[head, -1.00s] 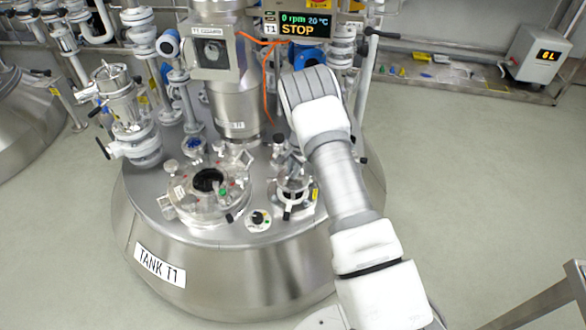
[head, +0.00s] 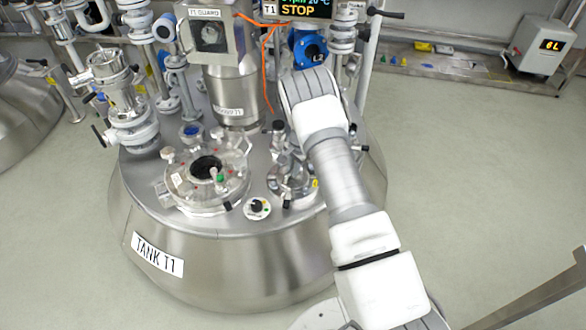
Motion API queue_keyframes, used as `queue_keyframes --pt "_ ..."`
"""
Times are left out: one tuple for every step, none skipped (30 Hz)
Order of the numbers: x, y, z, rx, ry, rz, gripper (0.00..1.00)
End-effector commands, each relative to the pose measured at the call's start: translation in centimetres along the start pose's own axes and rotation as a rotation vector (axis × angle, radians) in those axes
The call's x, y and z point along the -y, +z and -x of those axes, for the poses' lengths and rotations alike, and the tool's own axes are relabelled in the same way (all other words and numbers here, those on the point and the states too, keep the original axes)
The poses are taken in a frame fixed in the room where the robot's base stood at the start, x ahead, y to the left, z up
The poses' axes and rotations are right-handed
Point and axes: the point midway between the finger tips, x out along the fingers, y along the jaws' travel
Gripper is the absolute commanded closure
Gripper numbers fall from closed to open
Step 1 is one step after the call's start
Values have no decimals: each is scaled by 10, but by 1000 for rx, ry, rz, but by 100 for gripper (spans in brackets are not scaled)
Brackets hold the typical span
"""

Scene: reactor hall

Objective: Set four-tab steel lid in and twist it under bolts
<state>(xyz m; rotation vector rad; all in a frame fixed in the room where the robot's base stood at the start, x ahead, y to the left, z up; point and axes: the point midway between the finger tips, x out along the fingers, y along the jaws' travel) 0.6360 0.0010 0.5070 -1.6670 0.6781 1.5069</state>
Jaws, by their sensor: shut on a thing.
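My gripper is not in view; my white and grey arm crosses the right of tank T1 and hides whatever lies behind its wrist. I cannot make out the four-tab steel lid. On the tank top (head: 150,195), a round clear-covered port (head: 207,178) with a dark opening, red marks and clamp knobs sits left of centre. A smaller steel port (head: 290,180) with black-tipped fittings stands to its right, close beside my arm. I cannot tell which of these bolts belong to the lid.
The motor column (head: 232,95) rises behind the ports, with an orange cable (head: 268,75) hanging beside it. Valves and pipes (head: 125,105) crowd the left. A display (head: 298,8) reads STOP. The floor (head: 470,170) to the right is clear; a metal rail (head: 530,298) crosses the lower right.

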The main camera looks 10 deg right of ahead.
Motion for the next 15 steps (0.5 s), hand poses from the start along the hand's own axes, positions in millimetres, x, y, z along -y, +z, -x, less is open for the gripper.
queue_keyframes --pt "0 -1 -1 3 -3 18 100" --pt "0 -1 -1 7 -3 34 100" --pt "0 -2 -2 11 -3 60 100" --pt "0 -2 -2 15 -3 82 100" --pt "0 -2 -2 19 -4 103 100" --pt "0 -2 -2 25 -4 131 100" --pt "0 -2 -2 29 -3 153 100" --pt "0 -2 -2 33 -3 173 100" --pt "0 -2 -2 38 -4 201 100" --pt "0 -2 -2 42 -3 223 100" --pt "0 -2 -2 46 -4 245 100" --pt "0 -2 -2 53 -4 273 100" --pt "0 -2 -1 56 -3 294 100" --pt "0 -3 -1 59 -3 315 100" --pt "0 -3 -1 65 -4 341 100"
